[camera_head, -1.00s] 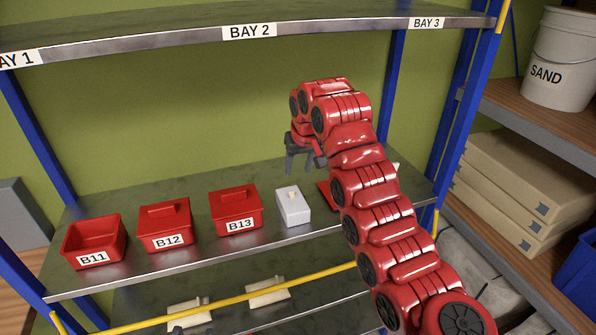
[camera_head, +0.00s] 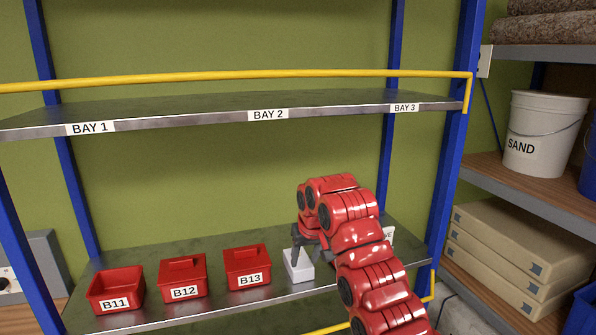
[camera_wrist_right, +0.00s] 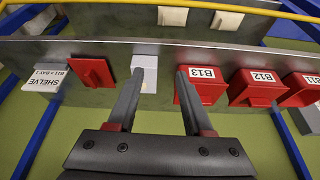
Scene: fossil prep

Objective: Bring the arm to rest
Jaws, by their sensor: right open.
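My right arm comes in from the lower right of the head view. Its gripper (camera_head: 308,243) is above the lower shelf (camera_head: 225,305), just over the small white box (camera_head: 299,268) in the picture, and partly covers it. In the right wrist view the jaws (camera_wrist_right: 160,78) are apart with nothing between the fingertips. The white box (camera_wrist_right: 147,72) shows beyond them. Whether a finger touches it I cannot tell. My left gripper is not in view.
Red bins B11 (camera_head: 116,290), B12 (camera_head: 183,278) and B13 (camera_head: 247,266) stand left of the white box. A red lid (camera_wrist_right: 92,70) and a printed card (camera_wrist_right: 42,84) are on its other side. The upper shelf (camera_head: 200,109) is bare.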

